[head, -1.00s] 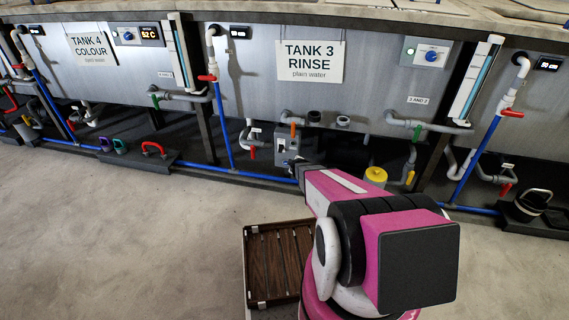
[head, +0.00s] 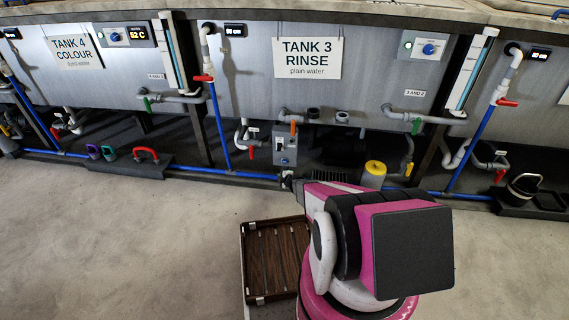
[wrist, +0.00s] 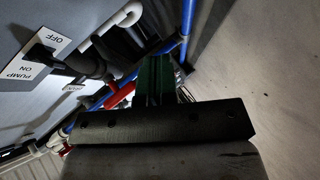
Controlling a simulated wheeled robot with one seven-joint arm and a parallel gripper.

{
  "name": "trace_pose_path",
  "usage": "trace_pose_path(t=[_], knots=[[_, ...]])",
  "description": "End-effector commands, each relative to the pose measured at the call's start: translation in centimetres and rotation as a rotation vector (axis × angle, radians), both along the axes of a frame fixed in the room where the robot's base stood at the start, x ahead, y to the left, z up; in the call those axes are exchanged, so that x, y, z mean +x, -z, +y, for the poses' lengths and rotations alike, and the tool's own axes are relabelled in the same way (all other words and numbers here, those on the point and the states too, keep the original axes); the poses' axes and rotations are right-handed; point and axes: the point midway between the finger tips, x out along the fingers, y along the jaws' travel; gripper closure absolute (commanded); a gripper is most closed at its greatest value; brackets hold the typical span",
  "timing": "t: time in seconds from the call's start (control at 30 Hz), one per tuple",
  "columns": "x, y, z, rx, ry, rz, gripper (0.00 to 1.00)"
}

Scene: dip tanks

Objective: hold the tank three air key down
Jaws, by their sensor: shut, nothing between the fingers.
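The tank three front carries a "TANK 3 RINSE" sign (head: 307,58). Below it hangs a grey control box (head: 285,152) with a dark switch and small blue spots low on its face. I cannot tell for sure which of these is the air key. My gripper (head: 287,180) is just below the box in the picture and appears apart from it. In the wrist view my dark green fingers (wrist: 160,80) are together and empty. A box face with a black switch on a "PUMP ON OFF" label (wrist: 35,62) is to their left.
Red-handled valves and a blue pipe (head: 220,130) stand left of the box. A yellow-topped cylinder (head: 375,170) stands to the right, close to my arm. A slatted wooden tray (head: 247,262) is in front. The floor at left is clear.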

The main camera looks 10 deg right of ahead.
Motion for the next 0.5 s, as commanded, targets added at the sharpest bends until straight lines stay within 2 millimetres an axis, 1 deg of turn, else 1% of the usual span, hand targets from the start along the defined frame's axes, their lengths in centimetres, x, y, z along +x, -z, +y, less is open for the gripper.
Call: trace_pose_path(t=[0.17, 0.5], knots=[[1.1, 0.2, -0.4, -0.001, 0.001, 0.001, 1.0], [5.3, 0.2, -1.7, 0.0, 0.002, 0.001, 1.0]])
